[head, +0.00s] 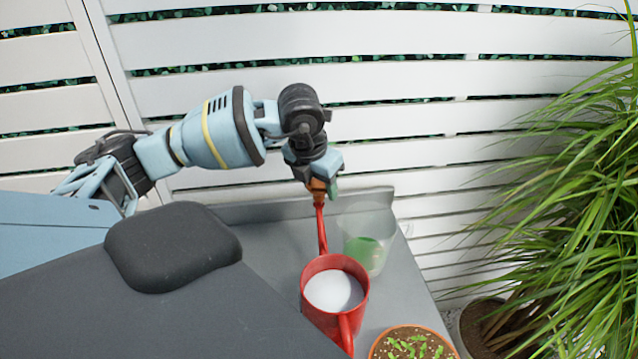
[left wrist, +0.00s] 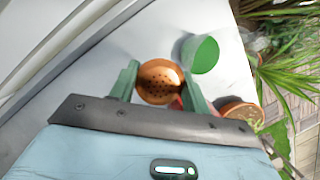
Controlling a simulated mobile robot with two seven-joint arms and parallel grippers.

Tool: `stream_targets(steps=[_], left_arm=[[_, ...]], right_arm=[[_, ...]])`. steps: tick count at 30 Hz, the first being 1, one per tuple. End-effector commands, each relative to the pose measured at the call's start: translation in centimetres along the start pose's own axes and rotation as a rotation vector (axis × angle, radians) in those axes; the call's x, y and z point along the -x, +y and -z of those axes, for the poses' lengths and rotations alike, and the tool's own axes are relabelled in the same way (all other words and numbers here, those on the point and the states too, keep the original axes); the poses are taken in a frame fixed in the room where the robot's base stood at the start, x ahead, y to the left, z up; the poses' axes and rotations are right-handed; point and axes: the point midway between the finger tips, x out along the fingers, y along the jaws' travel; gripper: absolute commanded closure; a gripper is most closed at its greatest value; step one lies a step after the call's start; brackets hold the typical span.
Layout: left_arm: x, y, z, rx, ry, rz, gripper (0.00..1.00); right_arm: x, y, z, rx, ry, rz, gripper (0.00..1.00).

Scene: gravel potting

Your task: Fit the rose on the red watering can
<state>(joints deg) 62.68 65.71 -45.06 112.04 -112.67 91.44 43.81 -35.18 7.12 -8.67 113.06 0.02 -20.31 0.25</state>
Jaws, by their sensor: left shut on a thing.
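The red watering can (head: 312,312) stands upright on the grey bench, with pale water or a pale surface inside. Its thin red spout (head: 321,230) rises towards the back, and its handle faces the front. My left gripper (head: 320,184) is above the spout tip, shut on the copper rose (head: 317,187). In the left wrist view, the perforated face of the rose (left wrist: 158,80) shows between the fingers, with a bit of red beside it. The rose is at the spout tip; I cannot tell whether it is seated. My right gripper is not in view.
A clear container (head: 380,222) with something green in it stands right of the spout, close to my gripper. A terracotta pot of seedlings (head: 410,345) is at the front right. A leafy plant (head: 560,190) fills the right side. A white slatted fence (head: 420,85) stands behind the bench (head: 265,245).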

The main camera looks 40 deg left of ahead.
Motion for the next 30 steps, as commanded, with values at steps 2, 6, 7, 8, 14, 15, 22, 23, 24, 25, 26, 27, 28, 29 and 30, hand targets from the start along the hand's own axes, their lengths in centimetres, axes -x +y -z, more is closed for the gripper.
stream_targets(steps=[2, 6, 7, 8, 14, 15, 22, 23, 24, 25, 26, 27, 28, 29, 30], left_arm=[[0.07, 0.0, -0.03, 0.0, -0.001, 0.0, 0.75], [0.05, 0.01, -0.03, 0.0, -0.001, 0.0, 0.75], [0.04, 0.01, -0.03, 0.0, -0.001, 0.0, 0.75], [0.04, 0.01, -0.03, 0.0, -0.001, 0.0, 0.75], [0.04, 0.0, -0.02, 0.0, -0.001, 0.0, 0.75], [0.04, 0.0, -0.02, 0.0, 0.0, 0.0, 0.75], [-0.2, 0.0, 0.05, 0.0, 0.0, 0.0, 0.75], [-0.25, 0.0, 0.06, 0.0, 0.0, 0.0, 0.75], [-0.33, 0.0, 0.09, 0.0, 0.0, 0.0, 0.75], [-0.38, 0.0, 0.1, 0.0, 0.0, 0.0, 0.75], [-0.43, 0.0, 0.11, 0.0, 0.0, 0.0, 0.75], [-0.49, 0.0, 0.13, 0.0, 0.0, 0.0, 0.75], [-0.54, 0.0, 0.15, 0.0, 0.001, 0.0, 0.75], [-0.59, 0.0, 0.16, 0.0, 0.0, 0.0, 0.75], [-0.66, 0.0, 0.18, 0.0, 0.001, -0.001, 0.75]], right_arm=[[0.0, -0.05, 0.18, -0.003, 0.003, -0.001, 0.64], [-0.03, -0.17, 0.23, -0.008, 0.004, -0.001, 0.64], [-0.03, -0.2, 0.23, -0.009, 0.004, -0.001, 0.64], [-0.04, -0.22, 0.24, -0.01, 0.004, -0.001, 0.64], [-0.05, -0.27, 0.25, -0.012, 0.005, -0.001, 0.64], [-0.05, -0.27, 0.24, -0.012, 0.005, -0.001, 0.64], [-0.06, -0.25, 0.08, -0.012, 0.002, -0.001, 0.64], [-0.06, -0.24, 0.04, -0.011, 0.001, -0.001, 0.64], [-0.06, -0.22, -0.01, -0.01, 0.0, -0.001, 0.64], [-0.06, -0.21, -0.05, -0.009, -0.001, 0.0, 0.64], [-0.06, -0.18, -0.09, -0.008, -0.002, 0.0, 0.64], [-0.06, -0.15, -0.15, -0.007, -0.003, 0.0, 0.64], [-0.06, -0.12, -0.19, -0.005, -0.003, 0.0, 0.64], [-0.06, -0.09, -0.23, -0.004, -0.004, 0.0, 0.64], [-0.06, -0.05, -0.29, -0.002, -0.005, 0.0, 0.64]])
